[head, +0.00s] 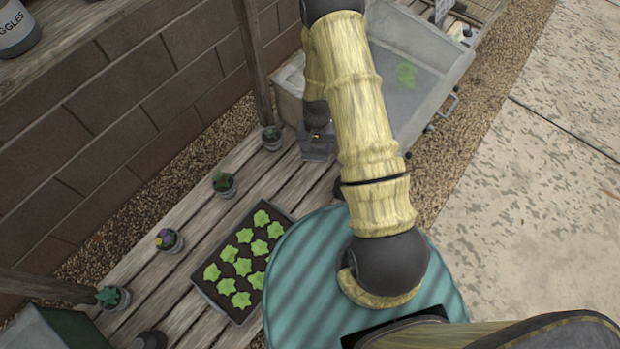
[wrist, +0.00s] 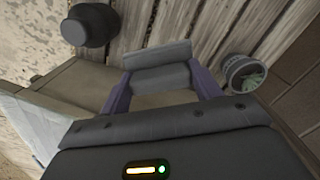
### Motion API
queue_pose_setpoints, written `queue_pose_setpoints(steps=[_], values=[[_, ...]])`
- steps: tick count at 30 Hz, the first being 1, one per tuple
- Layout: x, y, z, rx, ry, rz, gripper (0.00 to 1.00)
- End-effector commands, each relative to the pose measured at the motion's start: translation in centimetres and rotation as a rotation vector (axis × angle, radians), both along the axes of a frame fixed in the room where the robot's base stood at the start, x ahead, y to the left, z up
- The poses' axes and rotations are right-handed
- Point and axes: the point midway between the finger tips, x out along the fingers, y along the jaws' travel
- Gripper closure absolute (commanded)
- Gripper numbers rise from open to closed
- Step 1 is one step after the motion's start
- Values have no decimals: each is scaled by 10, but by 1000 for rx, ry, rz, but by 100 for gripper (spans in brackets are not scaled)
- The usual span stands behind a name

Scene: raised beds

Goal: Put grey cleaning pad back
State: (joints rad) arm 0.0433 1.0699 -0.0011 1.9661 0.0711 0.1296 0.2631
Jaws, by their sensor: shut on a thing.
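My gripper (wrist: 160,64) shows in the wrist view with its two purple fingers on either side of a grey block-like pad (wrist: 160,80), shut on it. The pad spans the gap between the fingers, over the wooden planks. In the head view my gripper (head: 317,148) is small, at the far end of my arm above the plank bench, beside a grey basin. The pad cannot be told apart from the gripper there. I cannot tell whether the pad touches the planks.
A potted plant (head: 271,138) stands close left of my gripper; it also shows in the wrist view (wrist: 243,74). A dark round object (wrist: 88,24) sits nearby. The grey basin (head: 412,85) is at the back, and a seedling tray (head: 212,298) lies nearer me.

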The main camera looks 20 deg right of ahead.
Motion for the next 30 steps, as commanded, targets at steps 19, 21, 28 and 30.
queue_pose_setpoints(steps=[19,21,28,30], values=[[9,12,-27,16,20,-450,58],[9,14,-27,18,23,-491,58],[7,18,-22,21,29,-562,58],[7,17,-21,21,30,-564,58]])
